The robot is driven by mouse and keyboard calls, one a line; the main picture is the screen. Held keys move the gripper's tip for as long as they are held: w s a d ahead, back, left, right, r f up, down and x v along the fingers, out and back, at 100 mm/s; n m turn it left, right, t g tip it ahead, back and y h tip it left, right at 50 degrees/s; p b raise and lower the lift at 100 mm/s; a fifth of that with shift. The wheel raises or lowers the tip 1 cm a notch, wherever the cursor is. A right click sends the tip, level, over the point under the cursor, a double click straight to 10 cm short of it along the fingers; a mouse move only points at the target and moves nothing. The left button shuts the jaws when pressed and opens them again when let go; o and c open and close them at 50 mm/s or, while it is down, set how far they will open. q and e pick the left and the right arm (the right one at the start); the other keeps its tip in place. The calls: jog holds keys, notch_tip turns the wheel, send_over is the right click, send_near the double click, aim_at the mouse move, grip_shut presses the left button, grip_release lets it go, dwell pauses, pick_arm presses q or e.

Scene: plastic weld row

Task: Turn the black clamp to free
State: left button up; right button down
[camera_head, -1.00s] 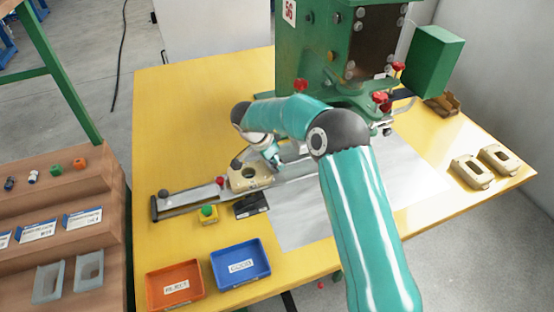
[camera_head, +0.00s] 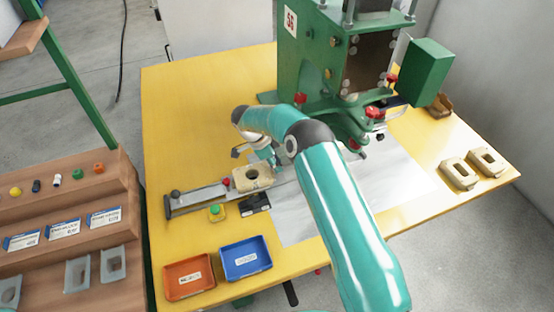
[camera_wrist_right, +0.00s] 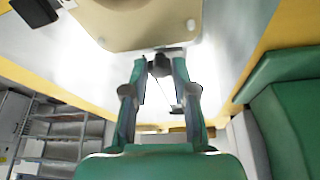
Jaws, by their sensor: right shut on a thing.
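The beige fixture (camera_head: 268,180) with a dark round opening sits on the grey slide rail of the yellow table. My right gripper (camera_head: 272,160) is at the far side of the fixture, partly hidden by my own arm in the head view. In the right wrist view my gripper (camera_wrist_right: 159,72) has both fingers closed around the black clamp (camera_wrist_right: 160,66), which sits just beyond the edge of the fixture (camera_wrist_right: 135,25). The exact angle of the clamp is hard to make out. My left gripper is not in view.
The green press (camera_head: 310,75) with red knobs stands behind my arm. An orange tray (camera_head: 190,292) and a blue tray (camera_head: 246,273) lie at the table's front. Two beige parts (camera_head: 458,184) lie at the right.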

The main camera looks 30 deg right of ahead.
dwell(0.4)
jog(key=c, duration=0.9)
grip_release()
jog(key=shift+r, duration=0.1)
jog(key=v, duration=1.1)
jog(key=shift+w+a+r, duration=0.2)
jog(key=shift+a+r, duration=0.05)
jog(key=shift+r, duration=0.05)
